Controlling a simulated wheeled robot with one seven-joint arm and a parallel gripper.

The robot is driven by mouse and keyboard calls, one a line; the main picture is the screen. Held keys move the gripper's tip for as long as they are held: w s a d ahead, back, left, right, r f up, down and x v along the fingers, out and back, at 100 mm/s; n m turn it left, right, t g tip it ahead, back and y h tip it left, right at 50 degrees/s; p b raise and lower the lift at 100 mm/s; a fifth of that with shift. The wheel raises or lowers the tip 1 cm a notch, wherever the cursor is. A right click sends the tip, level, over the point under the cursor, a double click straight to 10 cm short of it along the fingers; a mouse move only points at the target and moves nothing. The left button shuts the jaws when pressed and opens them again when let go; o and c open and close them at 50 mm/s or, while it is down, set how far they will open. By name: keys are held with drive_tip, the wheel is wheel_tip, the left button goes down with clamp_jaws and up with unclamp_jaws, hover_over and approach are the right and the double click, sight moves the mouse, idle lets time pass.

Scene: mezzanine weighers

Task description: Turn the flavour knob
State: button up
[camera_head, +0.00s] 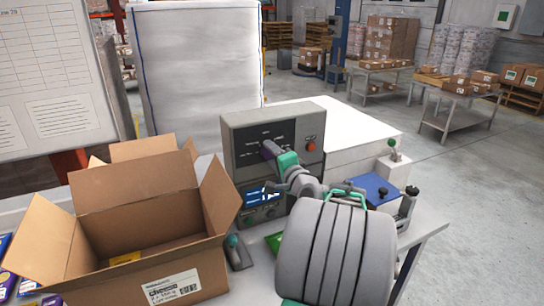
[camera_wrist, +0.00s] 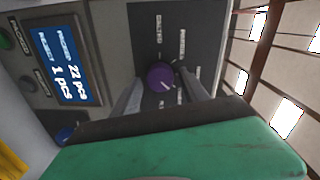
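The flavour knob (camera_wrist: 160,76) is a round purple knob with a pale pointer line, on a dark panel (camera_wrist: 205,25) with small white labels around it. In the head view the knob (camera_head: 267,149) shows at the front of the grey control box (camera_head: 297,125), partly behind my gripper. My gripper (camera_wrist: 160,88) points at the panel with one finger on each side of the knob. A small gap seems to show between each finger and the knob. In the head view my gripper (camera_head: 277,156) is at the box's front.
A blue display (camera_wrist: 70,65) reads "22 pcs" and "1 pcs" beside the panel. A red button (camera_head: 310,147) sits to the right of the knob. An open cardboard box (camera_head: 150,225) stands close on the left.

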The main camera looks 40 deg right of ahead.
drive_tip(key=shift+o, duration=0.4)
drive_tip(key=b+v, duration=0.2)
drive_tip(key=v, duration=0.5)
drive_tip(key=shift+s, duration=0.4)
drive_tip(key=shift+a, duration=0.2)
